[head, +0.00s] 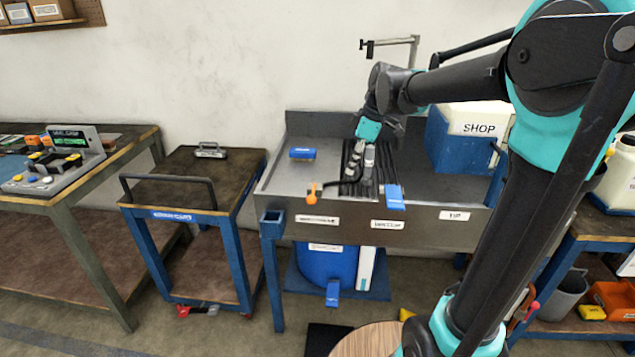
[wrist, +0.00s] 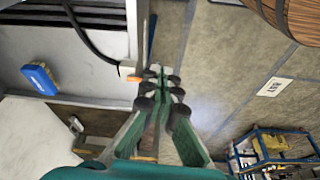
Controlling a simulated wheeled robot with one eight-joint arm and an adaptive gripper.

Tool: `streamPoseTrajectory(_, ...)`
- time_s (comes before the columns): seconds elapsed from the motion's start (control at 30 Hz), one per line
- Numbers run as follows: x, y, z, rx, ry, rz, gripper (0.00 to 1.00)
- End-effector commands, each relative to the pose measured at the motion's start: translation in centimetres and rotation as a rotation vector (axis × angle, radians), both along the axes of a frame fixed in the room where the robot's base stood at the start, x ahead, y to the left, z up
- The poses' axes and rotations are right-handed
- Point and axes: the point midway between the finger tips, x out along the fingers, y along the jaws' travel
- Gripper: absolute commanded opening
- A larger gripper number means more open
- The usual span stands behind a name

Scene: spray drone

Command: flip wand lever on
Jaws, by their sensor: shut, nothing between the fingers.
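The wand shows as a dark, thin handle with an orange part (head: 311,195) at the front left edge of the grey sink bench; the orange part is probably its lever. In the wrist view the orange part (wrist: 135,79) sits beside a small pale block (wrist: 127,69) at the end of a black hose. My gripper (head: 366,178) points down over the bench, right of the orange part. In the wrist view its fingertips (wrist: 161,76) are together and empty, close to the orange part; I cannot tell whether they touch it. The lever's exact angle is too small to tell.
The sink bench (head: 435,218) has a blue block (head: 302,154) at its back left and another blue piece (head: 395,197) on its front edge. A blue SHOP box (head: 458,143) stands at right. A cart (head: 190,182) stands left.

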Motion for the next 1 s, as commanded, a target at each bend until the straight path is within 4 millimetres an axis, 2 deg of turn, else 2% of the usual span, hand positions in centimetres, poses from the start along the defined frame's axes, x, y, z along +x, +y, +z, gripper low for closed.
streamPoseTrajectory(0.1,0.7,1.1,1.2,0.009,-0.002,0.086,0.0)
streamPoseTrajectory(0.2,0.9,1.5,1.5,0.013,-0.004,0.116,0.0)
streamPoseTrajectory(0.57,0.9,1.5,1.4,0.013,-0.004,0.119,0.0)
streamPoseTrajectory(0.77,0.9,2.1,-0.4,0.013,-0.004,0.12,0.0)
streamPoseTrajectory(1.0,1.0,3.4,-4.9,0.013,-0.004,0.12,0.0)
